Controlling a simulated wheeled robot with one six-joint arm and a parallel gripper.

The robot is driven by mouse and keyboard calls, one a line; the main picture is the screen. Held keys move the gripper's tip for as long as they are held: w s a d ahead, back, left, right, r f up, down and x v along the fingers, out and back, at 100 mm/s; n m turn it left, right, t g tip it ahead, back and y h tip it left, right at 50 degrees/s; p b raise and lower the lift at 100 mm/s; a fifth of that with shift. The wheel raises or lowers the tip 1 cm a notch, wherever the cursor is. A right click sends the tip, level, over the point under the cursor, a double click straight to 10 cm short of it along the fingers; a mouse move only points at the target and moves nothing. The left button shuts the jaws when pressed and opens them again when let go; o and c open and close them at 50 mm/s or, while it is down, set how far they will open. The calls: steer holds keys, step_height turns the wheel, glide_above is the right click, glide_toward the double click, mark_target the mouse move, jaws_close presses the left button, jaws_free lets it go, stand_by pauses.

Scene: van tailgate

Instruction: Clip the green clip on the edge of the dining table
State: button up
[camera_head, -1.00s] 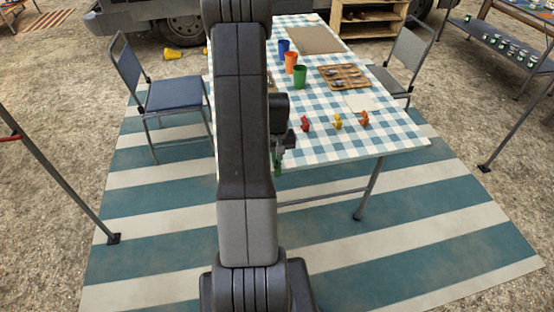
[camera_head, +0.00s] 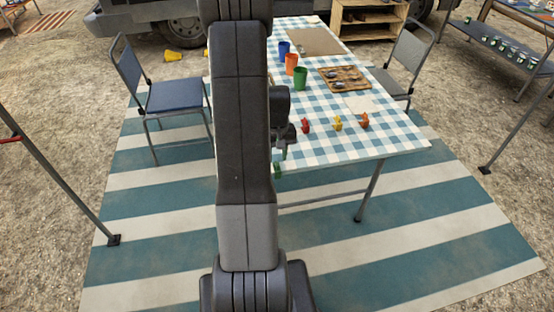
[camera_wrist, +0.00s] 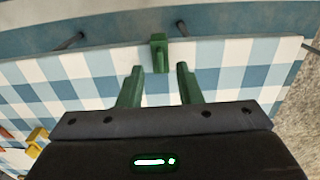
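The green clip (camera_wrist: 158,54) sits on the near edge of the dining table (camera_wrist: 235,55), overlapping the rim and the checked cloth. It also shows in the head view (camera_head: 277,171) at the table's near-left edge, partly hidden by my arm. My gripper (camera_wrist: 157,70) has two green fingers. They are spread apart with nothing held between them. The clip is just beyond the fingertips in the wrist view, with a small gap. In the head view my gripper (camera_head: 284,152) is above the table edge, mostly hidden behind my arm.
Red (camera_head: 305,125), yellow (camera_head: 338,123) and orange (camera_head: 364,121) clips stand on the table near its front. Blue, orange and green cups (camera_head: 300,78) and a wooden tray (camera_head: 344,77) lie farther back. Chairs flank the table.

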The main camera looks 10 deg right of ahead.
step_height(320, 180, up, 11)
stand_by(0.3)
step_height(320, 180, down, 14)
steer(key=shift+r, duration=0.1)
steer(key=shift+s, duration=0.45)
stand_by(0.4)
